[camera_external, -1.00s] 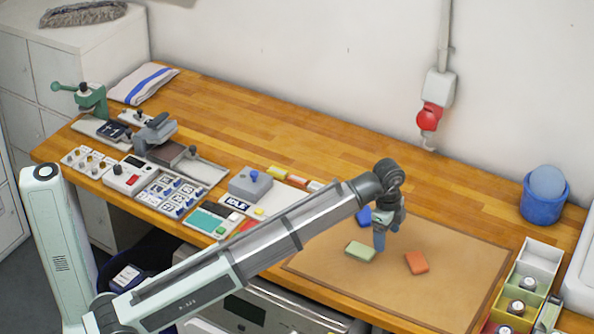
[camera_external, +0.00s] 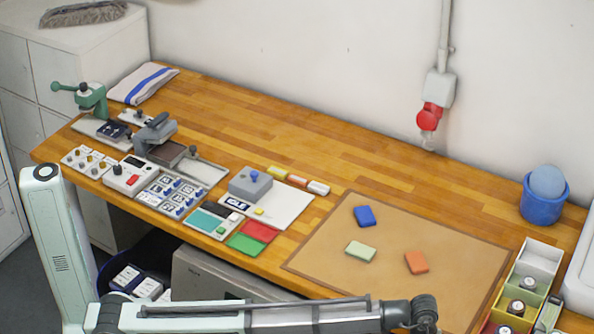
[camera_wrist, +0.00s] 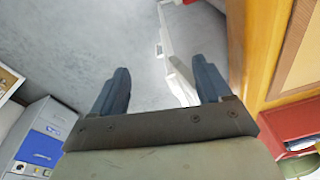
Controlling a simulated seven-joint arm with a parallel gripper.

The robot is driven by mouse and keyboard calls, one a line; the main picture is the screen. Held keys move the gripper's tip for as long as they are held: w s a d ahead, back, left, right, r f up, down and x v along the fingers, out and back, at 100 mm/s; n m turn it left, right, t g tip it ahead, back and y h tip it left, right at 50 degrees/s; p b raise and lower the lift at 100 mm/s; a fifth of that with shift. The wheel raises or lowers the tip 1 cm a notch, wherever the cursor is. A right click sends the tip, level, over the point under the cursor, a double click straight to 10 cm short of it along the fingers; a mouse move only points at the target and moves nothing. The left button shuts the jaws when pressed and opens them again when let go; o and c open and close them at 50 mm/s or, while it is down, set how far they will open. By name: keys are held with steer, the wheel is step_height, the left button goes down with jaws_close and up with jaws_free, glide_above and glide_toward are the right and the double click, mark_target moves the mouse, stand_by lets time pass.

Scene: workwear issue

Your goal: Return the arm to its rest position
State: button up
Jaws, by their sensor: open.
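My gripper (camera_wrist: 160,88) shows in the wrist view with its two dark blue fingers wide apart and nothing between them. Behind the fingers is grey floor. In the external view my arm lies low along the front of the bench, and the gripper itself is out of the picture below the bottom edge. The wooden bench (camera_external: 290,135) holds a brown mat (camera_external: 440,245). A blue block (camera_external: 364,216), a pale green block (camera_external: 360,251) and an orange block (camera_external: 416,262) lie apart on the mat.
A divided tray (camera_external: 540,257) and a blue tub (camera_external: 543,205) are at the right. The wrist view shows the bench edge (camera_wrist: 252,50) close to the right finger.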

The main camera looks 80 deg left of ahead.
steer(key=s+a+f+m+g, duration=0.1)
steer(key=s+a+f+g, duration=0.1)
steer(key=s+f, duration=0.55)
steer(key=s+a+f+m+g, duration=0.15)
steer(key=s+f, duration=0.35)
steer(key=f, duration=0.6)
steer(key=s+a+f+n+g, duration=0.1)
steer(key=s+a+f+n, duration=0.3)
steer(key=s+f, duration=0.5)
steer(key=s+a+f+n+g, duration=0.2)
steer(key=s+a+f+n, duration=0.3)
steer(key=s, duration=1.4)
steer(key=s+a+f+n+g+y, duration=0.1)
steer(key=s+a+f+n, duration=0.3)
steer(key=s+f, duration=0.9)
steer(key=s+a, duration=0.1)
steer(key=a, duration=0.2)
steer(key=shift+s+a, duration=0.2)
steer(key=shift+a, duration=0.1)
steer(key=shift+n+g, duration=0.25)
